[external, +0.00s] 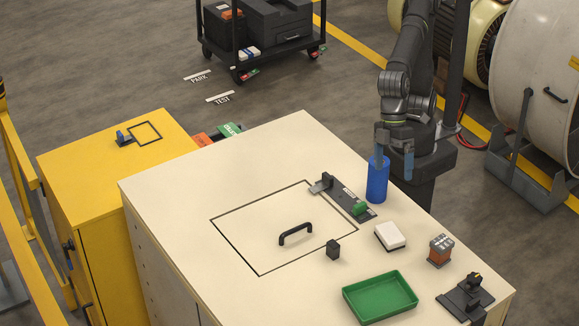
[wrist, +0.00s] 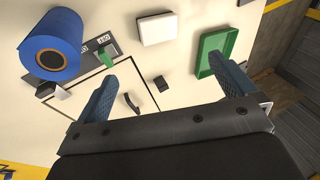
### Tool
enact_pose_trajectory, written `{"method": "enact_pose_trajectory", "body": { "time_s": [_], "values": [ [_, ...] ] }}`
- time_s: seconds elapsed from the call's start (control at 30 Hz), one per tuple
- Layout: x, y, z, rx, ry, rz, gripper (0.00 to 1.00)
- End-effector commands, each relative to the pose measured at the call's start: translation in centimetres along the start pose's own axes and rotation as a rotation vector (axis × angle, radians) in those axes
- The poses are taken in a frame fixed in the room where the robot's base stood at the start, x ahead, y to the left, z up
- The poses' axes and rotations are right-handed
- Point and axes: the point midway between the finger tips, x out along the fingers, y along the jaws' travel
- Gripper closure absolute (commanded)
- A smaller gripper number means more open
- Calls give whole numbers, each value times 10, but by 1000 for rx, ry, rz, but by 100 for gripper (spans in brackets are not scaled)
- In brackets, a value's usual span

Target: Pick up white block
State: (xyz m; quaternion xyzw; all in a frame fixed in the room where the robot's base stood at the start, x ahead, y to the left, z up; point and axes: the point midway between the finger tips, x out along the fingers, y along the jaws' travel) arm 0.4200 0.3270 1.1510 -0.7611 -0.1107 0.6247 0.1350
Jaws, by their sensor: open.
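The white block (external: 390,235) lies flat on the cream bench top, between the blue cylinder and the green tray. It also shows in the wrist view (wrist: 157,28) at the top middle, beyond my fingertips. My gripper (external: 395,150) is open and empty, with its blue fingers pointing down above the bench near the blue cylinder. In the wrist view my gripper (wrist: 170,78) has its two blue fingers wide apart, with nothing between them touching. The white block is clear of both fingers.
A blue cylinder (external: 377,182) stands close to my gripper. A green tray (external: 379,297), an orange-and-grey box (external: 440,249), a small black block (external: 333,249) and a black handle (external: 295,233) are on the bench. A dark plate with a green piece (external: 360,208) lies left of the white block.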

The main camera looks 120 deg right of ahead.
Motion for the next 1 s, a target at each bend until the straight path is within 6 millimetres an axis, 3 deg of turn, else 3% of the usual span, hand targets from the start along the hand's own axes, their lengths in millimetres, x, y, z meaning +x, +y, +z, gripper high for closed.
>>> {"method": "enact_pose_trajectory", "body": {
  "time_s": [0.33, 0.47, 0.77, 0.87, 1.0],
  "values": [
    [0, 0, 0, 0, 0, 0, 0],
    [0, 0, 0, 0, 0, 0, 24],
    [1, -1, 0, -13, -2, 2, 24],
    [2, -4, -2, -85, -14, 13, 24],
    [5, -13, -9, -322, -53, 42, 24]
  ]
}}
